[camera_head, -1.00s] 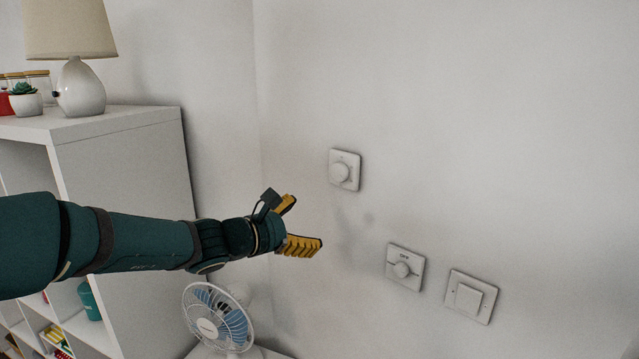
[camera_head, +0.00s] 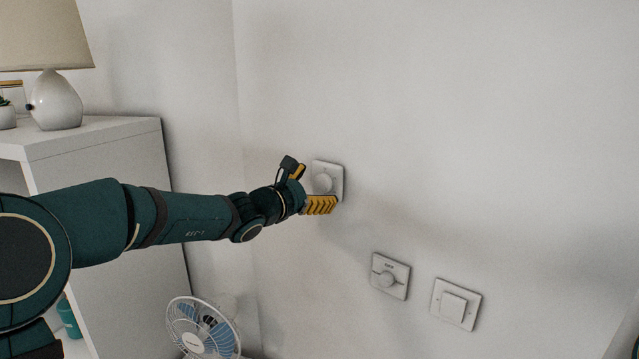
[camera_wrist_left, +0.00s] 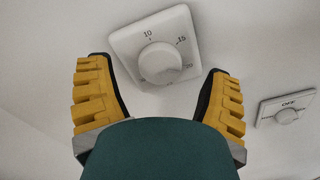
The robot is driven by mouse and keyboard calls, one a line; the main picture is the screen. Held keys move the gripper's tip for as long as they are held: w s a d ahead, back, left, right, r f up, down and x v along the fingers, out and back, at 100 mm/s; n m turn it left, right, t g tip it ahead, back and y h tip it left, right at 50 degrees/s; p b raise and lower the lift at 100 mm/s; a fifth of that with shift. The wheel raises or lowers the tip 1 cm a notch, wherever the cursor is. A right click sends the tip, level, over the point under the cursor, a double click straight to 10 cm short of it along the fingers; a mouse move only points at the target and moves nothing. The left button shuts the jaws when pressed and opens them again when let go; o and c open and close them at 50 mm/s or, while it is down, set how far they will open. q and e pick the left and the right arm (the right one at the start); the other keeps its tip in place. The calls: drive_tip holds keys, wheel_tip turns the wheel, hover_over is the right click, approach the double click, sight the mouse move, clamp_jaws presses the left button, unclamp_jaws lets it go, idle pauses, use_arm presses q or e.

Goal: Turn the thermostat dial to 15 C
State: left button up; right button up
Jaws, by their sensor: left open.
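The thermostat dial (camera_head: 322,183) is a round white knob on a square white wall plate (camera_head: 338,170). In the left wrist view, the dial (camera_wrist_left: 159,62) shows face-on, with 10 printed above it and 15 to its upper right; the lower numbers are partly hidden by the knob, and I cannot make out its pointer. My left gripper (camera_head: 316,188) is open and empty at the plate. In the left wrist view its yellow fingers (camera_wrist_left: 158,68) stand at the left and right of the dial, apart from it. My right gripper is not in view.
A second dial plate marked OFF (camera_head: 390,276) and a rocker switch (camera_head: 455,303) are on the wall, lower right. A white shelf (camera_head: 100,140) with a lamp (camera_head: 55,100) stands at left. A fan (camera_head: 203,328) is below my arm. The wall above is bare.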

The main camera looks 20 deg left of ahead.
use_arm(q)
drive_tip(key=shift+x, duration=0.85)
drive_tip(key=c, duration=1.3)
